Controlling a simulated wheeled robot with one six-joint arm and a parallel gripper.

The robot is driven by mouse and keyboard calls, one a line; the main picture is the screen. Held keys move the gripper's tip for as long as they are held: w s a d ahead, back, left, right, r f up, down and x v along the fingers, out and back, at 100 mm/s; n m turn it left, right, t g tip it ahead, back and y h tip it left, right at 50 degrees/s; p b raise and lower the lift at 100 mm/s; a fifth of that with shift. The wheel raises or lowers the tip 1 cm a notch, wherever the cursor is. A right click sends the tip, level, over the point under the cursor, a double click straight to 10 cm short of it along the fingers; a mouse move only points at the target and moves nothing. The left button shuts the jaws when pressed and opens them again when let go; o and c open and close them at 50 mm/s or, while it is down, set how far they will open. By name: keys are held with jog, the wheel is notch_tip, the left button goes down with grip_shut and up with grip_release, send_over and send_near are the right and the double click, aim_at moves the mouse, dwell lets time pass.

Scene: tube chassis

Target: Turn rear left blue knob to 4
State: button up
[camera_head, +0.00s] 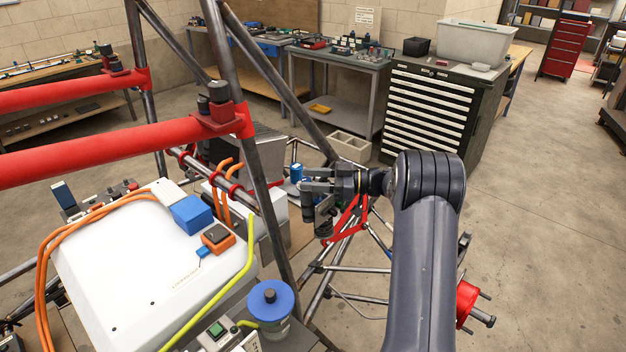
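A small blue knob (296,171) stands upright among the chassis tubes, near the middle of the view. Its dial marks and pointer are too small to read. My gripper (303,181) reaches in from the right and points left, with its fingertips just beside the knob. The two fingers show as separate dark bars with a gap between them, and I see nothing held. Whether a fingertip touches the knob cannot be told. The knob's lower part is partly hidden by the gripper.
Dark chassis tubes (262,190) rise just left of my gripper. Red tubes (80,146) cross at left above a white housing (150,270) with orange cables. A blue-capped reservoir (271,299) stands in front. A drawer cabinet (430,105) is behind; floor at right is clear.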

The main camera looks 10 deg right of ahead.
jog(key=shift+d, duration=0.15)
jog(key=b+v, duration=0.2)
jog(key=v, duration=0.8)
jog(key=shift+d+b, duration=0.3)
jog(key=shift+b, duration=0.05)
jog(key=shift+s, duration=0.1)
jog(key=p+x, duration=0.3)
jog(key=x, duration=0.8)
jog(key=shift+s+d+t, duration=0.1)
jog(key=shift+t, duration=0.2)
jog(key=shift+f, duration=0.1)
